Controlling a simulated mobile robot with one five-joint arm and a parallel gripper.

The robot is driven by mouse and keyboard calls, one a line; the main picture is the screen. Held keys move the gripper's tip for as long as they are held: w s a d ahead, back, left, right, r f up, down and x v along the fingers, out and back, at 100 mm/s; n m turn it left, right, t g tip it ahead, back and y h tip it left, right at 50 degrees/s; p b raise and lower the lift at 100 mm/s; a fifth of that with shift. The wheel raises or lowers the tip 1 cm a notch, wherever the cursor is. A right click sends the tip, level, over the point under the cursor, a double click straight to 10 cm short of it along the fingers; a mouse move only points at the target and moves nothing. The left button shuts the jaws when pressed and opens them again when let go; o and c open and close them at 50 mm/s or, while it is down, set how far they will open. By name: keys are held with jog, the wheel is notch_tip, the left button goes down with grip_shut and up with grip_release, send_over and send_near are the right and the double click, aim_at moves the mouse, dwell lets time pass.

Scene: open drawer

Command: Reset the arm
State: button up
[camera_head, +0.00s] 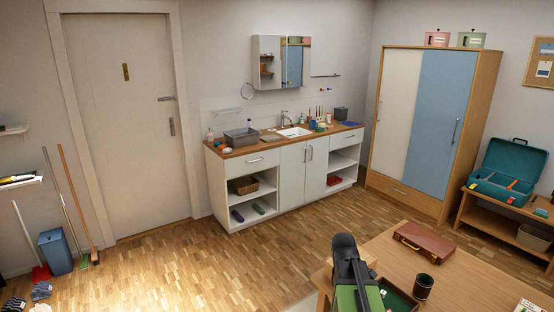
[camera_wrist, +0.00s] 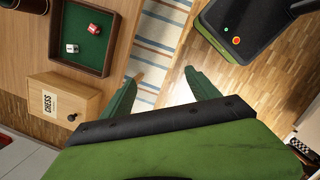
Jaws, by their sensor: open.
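My gripper (camera_wrist: 163,75) shows in the wrist view with its two green fingers spread apart and nothing between them. It hangs over a striped rug (camera_wrist: 160,32), to the right of the table's edge. In the head view my black and green arm (camera_head: 350,275) stands at the bottom, in front of the wooden table (camera_head: 455,275). The fingertips cannot be made out there. A wooden box labelled CHESS (camera_wrist: 60,97), with a dark knob, is at the left of the wrist view, apart from my fingers.
A green-lined tray (camera_wrist: 84,40) with two dice lies on the table. In the head view, a brown case (camera_head: 424,243) and a dark cup (camera_head: 423,286) stand on it. A white counter unit (camera_head: 285,175) and wardrobe (camera_head: 430,130) line the back. The floor at left centre is clear.

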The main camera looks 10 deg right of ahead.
jog(key=a+m+t+y, duration=0.1)
jog(key=a+m, duration=0.9)
jog(key=a, duration=1.1)
jog(key=shift+f+m+y, duration=0.2)
jog(key=shift+m+y, duration=0.1)
jog(key=shift+y, duration=0.2)
jog(key=shift+s+a, duration=0.1)
